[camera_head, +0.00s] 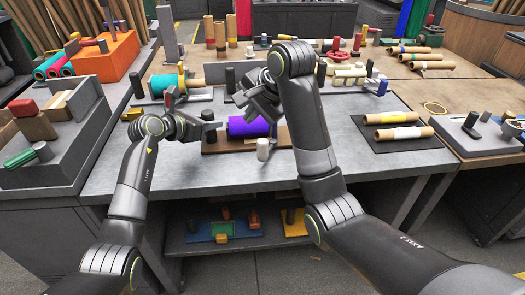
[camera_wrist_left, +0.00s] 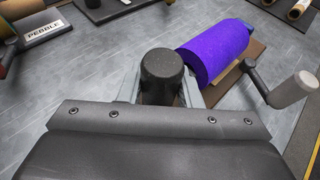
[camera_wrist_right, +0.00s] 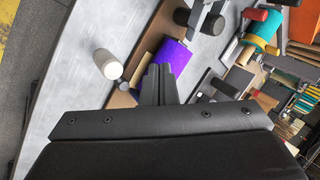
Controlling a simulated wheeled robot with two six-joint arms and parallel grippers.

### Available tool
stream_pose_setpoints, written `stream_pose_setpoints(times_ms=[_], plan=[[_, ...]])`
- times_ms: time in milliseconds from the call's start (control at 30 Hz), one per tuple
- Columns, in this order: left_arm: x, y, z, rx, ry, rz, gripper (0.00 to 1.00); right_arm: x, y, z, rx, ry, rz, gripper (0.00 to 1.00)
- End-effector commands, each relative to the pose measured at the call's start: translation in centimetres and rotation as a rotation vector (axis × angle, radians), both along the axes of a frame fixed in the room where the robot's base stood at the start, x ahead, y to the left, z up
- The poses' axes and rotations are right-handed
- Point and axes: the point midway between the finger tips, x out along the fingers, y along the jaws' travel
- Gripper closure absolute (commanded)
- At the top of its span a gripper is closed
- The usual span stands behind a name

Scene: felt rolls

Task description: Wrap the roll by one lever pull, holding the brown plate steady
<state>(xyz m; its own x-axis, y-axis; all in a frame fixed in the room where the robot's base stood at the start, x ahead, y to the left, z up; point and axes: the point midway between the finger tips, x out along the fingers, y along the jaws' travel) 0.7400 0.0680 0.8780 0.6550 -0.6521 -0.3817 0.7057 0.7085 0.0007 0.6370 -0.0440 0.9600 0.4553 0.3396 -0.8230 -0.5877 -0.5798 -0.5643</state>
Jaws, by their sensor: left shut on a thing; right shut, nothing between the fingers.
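A purple felt roll (camera_head: 246,128) lies on the brown plate (camera_head: 222,147) on the grey bench. In the left wrist view the purple roll (camera_wrist_left: 215,50) is right of a black round post (camera_wrist_left: 161,72). My left gripper (camera_head: 214,127) is shut on this post, which stands at the plate's left end. A lever with a pale knob (camera_head: 263,148) is at the plate's right front; the knob also shows in the left wrist view (camera_wrist_left: 293,88) and in the right wrist view (camera_wrist_right: 106,63). My right gripper (camera_wrist_right: 160,82) is shut and empty above the roll, apart from the knob.
A dark mat (camera_head: 408,146) with two tan rolls lies to the right. A teal roll in a grey fixture (camera_head: 160,84) stands behind my left gripper. The bench's front strip is clear.

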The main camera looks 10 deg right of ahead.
Motion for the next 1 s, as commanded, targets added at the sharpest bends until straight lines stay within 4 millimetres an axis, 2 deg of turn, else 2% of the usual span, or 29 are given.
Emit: stream_pose_setpoints(times_ms=[100,267,700,1000], plan=[[-0.1,0.1,-0.4,0.002,0.008,0.001,1.00,-0.9,1.2,0.2,0.012,0.034,0.029,1.00],[-0.1,0.1,-0.4,0.002,0.008,0.002,1.00,-1.1,1.4,-0.7,0.015,0.046,0.035,1.00],[0.0,0.1,-0.4,0.003,0.007,0.001,1.00,-1.1,1.3,-6.7,0.014,0.045,0.032,1.00],[0.0,0.1,-0.4,0.003,0.007,0.001,1.00,-1.0,1.3,-8.6,0.014,0.040,0.033,1.00]])
